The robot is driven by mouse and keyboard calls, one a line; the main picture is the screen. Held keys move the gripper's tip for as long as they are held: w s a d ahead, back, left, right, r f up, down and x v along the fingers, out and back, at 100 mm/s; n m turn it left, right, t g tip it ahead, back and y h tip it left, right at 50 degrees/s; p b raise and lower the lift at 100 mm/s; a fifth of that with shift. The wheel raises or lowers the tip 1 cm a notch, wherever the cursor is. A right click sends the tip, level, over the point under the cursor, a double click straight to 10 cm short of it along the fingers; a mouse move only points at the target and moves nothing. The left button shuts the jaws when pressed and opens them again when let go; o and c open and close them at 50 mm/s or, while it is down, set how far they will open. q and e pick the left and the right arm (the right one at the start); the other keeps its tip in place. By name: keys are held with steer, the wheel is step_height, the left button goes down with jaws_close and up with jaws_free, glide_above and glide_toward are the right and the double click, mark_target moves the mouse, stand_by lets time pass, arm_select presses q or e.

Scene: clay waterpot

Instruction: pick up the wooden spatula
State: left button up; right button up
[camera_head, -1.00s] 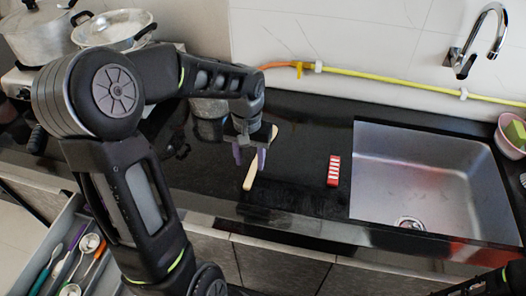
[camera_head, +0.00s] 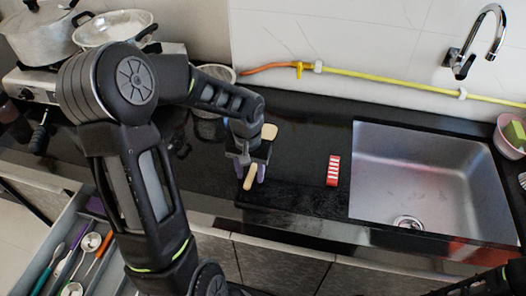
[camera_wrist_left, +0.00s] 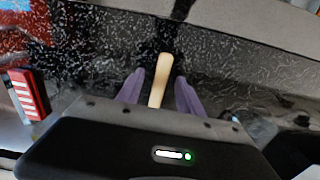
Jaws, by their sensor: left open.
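The wooden spatula (camera_head: 250,178) lies on the black countertop, its light handle toward the front edge and its wider end (camera_head: 269,132) behind my gripper. My left gripper (camera_head: 250,172) is over the spatula, with its purple fingertips on either side of the handle. In the left wrist view, the handle (camera_wrist_left: 162,78) stands between the two open fingers (camera_wrist_left: 160,92), with a gap on both sides. The gripper hides the middle of the spatula. I cannot tell the exact height of the fingertips above the counter.
A red and white box (camera_head: 333,170) lies right of the spatula, beside the steel sink (camera_head: 430,185). Pots (camera_head: 115,30) stand on the stove at the back left. An open drawer (camera_head: 62,225) with utensils is at the lower left. The counter between spatula and box is clear.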

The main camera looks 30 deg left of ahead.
arm_select(q)
steer(key=shift+c, duration=0.3)
jaws_close()
stand_by(0.4)
